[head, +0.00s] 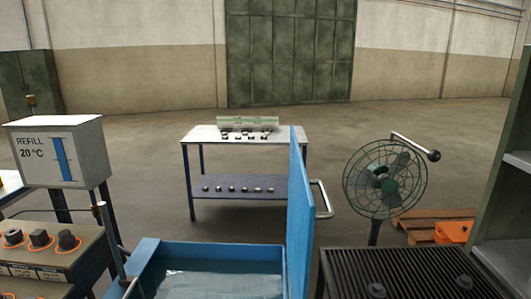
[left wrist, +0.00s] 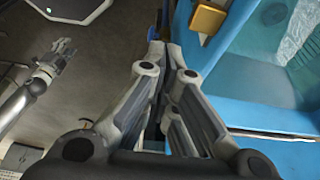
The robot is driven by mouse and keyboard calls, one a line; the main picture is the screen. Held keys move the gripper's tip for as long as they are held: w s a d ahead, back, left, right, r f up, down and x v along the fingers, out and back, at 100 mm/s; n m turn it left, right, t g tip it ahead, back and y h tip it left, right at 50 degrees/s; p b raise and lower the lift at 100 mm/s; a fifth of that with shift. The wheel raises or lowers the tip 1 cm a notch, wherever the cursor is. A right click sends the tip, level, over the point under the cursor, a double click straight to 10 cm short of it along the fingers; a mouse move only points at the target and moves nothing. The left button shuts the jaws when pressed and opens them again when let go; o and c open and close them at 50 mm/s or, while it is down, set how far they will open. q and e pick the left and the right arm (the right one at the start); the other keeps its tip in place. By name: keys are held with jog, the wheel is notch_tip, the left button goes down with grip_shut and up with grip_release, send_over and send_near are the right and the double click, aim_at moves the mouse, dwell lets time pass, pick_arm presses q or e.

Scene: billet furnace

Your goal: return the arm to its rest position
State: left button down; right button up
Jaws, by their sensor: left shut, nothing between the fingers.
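My left gripper (left wrist: 166,55) fills the middle of the left wrist view. Its two grey fingers are closed together with nothing between them. It is over the grey floor beside a blue tank (left wrist: 235,105), whose wall is close on its right. In the left wrist view, an arm with a small gripper (left wrist: 55,62) at the left looks like my right one. It is too small to tell whether its fingers are apart. Neither gripper shows in the head view.
The blue tank (head: 215,249) holds water, with an upright blue panel (head: 300,215) at its right. A REFILL box (head: 62,152) and knob panel (head: 30,262) stand left, a fan (head: 384,180) and black grate (head: 400,275) right. A parts cart (head: 245,186) stands behind; floor around it is clear.

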pick_arm(q)
jog(key=s+d+n+t+h, duration=0.1)
jog(key=s+d+n+t, duration=0.1)
jog(key=s+d+n, duration=0.4)
jog(key=s+a+n+t+y, duration=0.1)
jog(key=s+a+n+y, duration=0.3)
jog(key=s+a+n, duration=0.7)
notch_tip(320, 180, down, 29)
jog(key=s+a+m+b, duration=0.1)
jog(key=b, duration=0.4)
jog(key=s+a+f+g+b, duration=0.1)
jog(key=s+f+b, duration=0.1)
jog(key=s+f, duration=0.7)
jog(key=s+a+f+g+b, duration=0.1)
jog(key=s+a+f+b, duration=0.1)
jog(key=s+f, duration=0.6)
notch_tip(320, 180, down, 6)
jog(key=shift+s+a+r+b, duration=0.2)
jog(key=shift+s+b, duration=0.2)
jog(key=shift+b, duration=0.1)
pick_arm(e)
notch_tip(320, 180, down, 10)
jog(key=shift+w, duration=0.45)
